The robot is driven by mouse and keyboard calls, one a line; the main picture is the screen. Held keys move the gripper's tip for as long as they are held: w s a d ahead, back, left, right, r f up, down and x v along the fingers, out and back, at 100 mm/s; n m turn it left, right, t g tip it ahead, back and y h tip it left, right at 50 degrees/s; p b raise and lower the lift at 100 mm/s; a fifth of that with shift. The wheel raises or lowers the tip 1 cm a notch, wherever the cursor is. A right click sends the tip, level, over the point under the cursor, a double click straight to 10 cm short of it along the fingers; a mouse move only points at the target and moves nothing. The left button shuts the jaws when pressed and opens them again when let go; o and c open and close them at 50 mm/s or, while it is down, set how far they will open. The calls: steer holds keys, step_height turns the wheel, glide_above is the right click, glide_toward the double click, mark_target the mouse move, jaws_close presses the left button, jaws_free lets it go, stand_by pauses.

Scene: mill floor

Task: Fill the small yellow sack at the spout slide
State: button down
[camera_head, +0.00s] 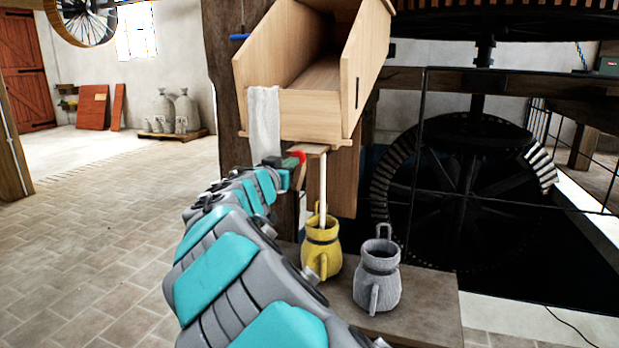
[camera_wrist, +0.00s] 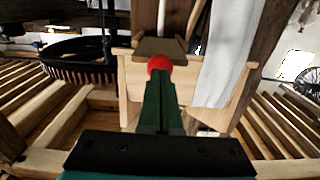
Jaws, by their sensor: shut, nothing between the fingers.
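The small yellow sack (camera_head: 320,258) stands upright on a low bench, its open mouth beneath the wooden spout (camera_head: 310,115). A thin pale stream (camera_head: 323,190) runs straight down from under the spout into its mouth. The fill level inside is hidden. The slide (camera_head: 312,149) sits at the spout's lower front; its red knob (camera_head: 300,156) also shows in the wrist view (camera_wrist: 160,64). My gripper (camera_head: 287,169) is shut and empty at the knob. In the wrist view its fingertips (camera_wrist: 160,76) meet the knob's near side; I cannot tell whether they touch.
A grey sack (camera_head: 377,277) stands right of the yellow one on the bench (camera_head: 425,300). A white cloth (camera_head: 264,125) hangs over the spout's front left. A large dark gear wheel (camera_head: 450,200) fills the right behind a rail. The paved floor at left is clear.

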steer(key=shift+b+x, duration=0.6)
steer(key=shift+x, duration=1)
stand_by(6.4)
